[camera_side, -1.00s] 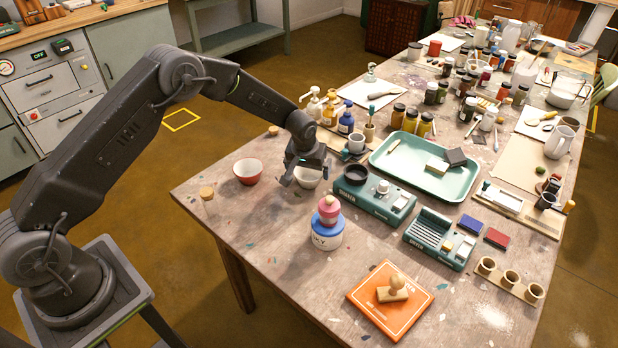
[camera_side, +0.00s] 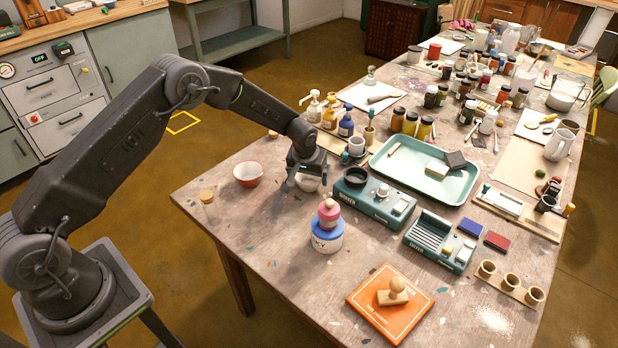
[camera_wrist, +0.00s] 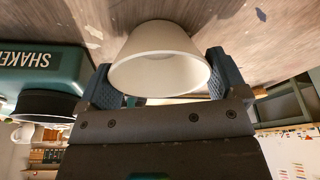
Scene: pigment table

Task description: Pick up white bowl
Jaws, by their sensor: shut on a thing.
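The white bowl (camera_wrist: 158,62) is between the two fingers of my gripper (camera_wrist: 160,84) in the wrist view, with its open mouth toward the camera. My gripper is shut on it. In the side view, the white bowl (camera_side: 307,182) shows partly behind my gripper (camera_side: 305,183), at the left part of the table. The fingers hide part of the bowl, and I cannot tell whether it touches the tabletop.
A red bowl (camera_side: 248,174) stands to the left of my gripper. A green shaker device (camera_side: 368,201) stands close on the right. A blue and white jar with a pink top (camera_side: 327,229) stands in front. The table's left edge is near.

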